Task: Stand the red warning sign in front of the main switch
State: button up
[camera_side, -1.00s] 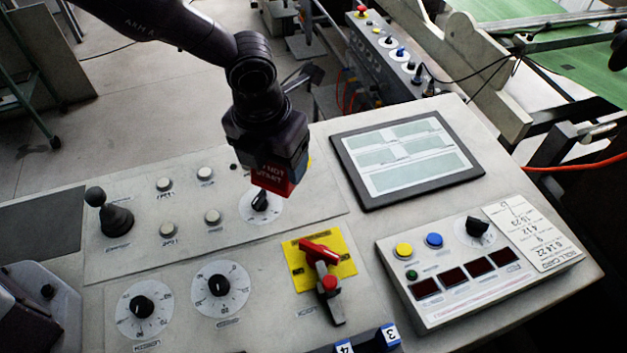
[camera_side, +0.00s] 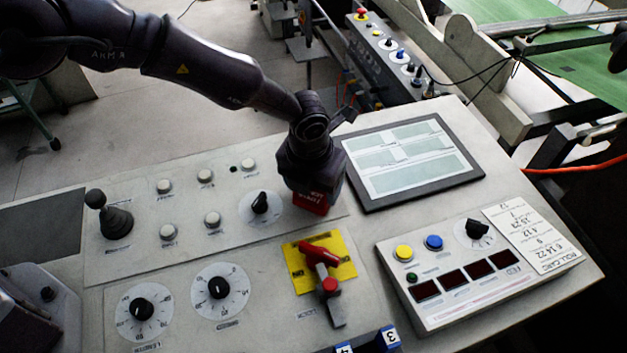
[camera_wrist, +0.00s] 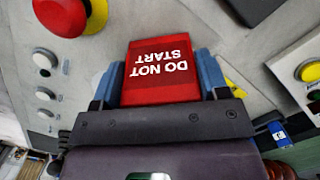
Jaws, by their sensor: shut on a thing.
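The red warning sign, lettered DO NOT START, is held between the blue fingers of my gripper (camera_wrist: 160,88) in the wrist view (camera_wrist: 162,70). In the side view the sign (camera_side: 310,204) hangs just under my gripper, low over the panel, beyond the main switch. Whether its bottom edge touches the panel I cannot tell. The main switch (camera_side: 322,256) has a red handle on a yellow plate (camera_side: 344,269), nearer the camera than the sign. In the wrist view, a bit of yellow (camera_wrist: 236,88) shows beside the right finger; my gripper hides most of that area.
A black-framed screen (camera_side: 412,160) stands close right of my gripper. A dial with a black knob (camera_side: 260,203) lies just left. A raised button box (camera_side: 488,272) is at right. A red knob with yellow around it (camera_wrist: 62,14) shows in the wrist view's upper left.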

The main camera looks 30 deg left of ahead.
jog(key=shift+f, duration=0.15)
jog(key=o, duration=0.9)
jog(key=r, duration=0.4)
jog(key=s+r, duration=0.1)
jog(key=r, duration=0.7)
jog(key=shift+s+r, duration=0.15)
jog(key=shift+s, duration=0.1)
